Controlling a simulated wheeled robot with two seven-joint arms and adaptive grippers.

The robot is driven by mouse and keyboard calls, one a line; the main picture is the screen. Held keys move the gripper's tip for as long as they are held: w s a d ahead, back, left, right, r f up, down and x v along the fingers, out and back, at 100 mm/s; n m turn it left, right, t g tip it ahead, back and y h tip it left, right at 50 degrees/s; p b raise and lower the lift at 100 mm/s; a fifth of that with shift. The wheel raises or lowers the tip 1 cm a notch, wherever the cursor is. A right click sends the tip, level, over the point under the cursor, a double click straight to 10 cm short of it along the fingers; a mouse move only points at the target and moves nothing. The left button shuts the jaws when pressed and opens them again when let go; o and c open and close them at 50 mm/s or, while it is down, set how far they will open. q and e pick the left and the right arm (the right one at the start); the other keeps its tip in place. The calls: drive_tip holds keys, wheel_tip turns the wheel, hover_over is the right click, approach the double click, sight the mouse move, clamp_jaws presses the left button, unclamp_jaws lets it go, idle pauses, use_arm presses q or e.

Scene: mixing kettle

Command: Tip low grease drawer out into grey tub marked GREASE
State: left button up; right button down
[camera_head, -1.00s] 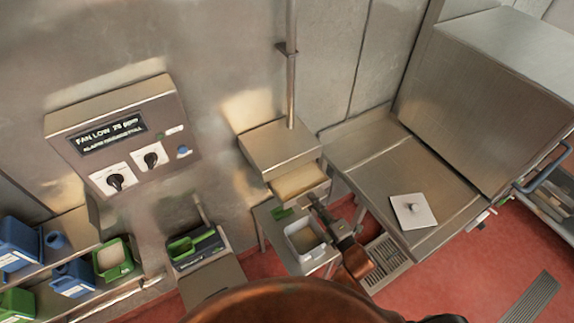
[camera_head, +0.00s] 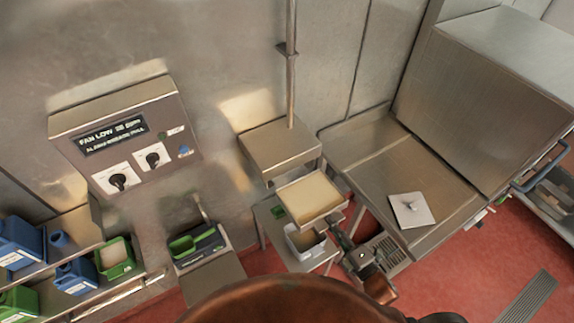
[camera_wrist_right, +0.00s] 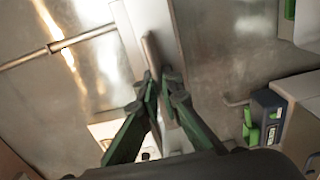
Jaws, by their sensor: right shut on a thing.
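The grease drawer (camera_head: 310,196) is a shallow metal tray with a pale tan, level-looking fill, pulled out from under the metal box (camera_head: 282,150). The grey tub (camera_head: 304,243) stands on a small stand below it, partly covered by the drawer; its marking cannot be read. My right gripper (camera_head: 341,236) is at the drawer's front. In the right wrist view my gripper (camera_wrist_right: 160,92) has its green-sided fingers closed on the drawer's upright handle plate (camera_wrist_right: 151,62). My left gripper is not in view.
A metal counter (camera_head: 385,165) with a white square plate (camera_head: 411,209) is to the right. A control panel (camera_head: 125,135) is on the wall at left. Blue and green containers (camera_head: 113,257) stand on a left shelf. A copper-coloured rounded vessel (camera_head: 290,302) fills the front.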

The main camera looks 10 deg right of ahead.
drive_tip(key=shift+s+r, duration=0.2)
drive_tip(key=shift+r, duration=0.1)
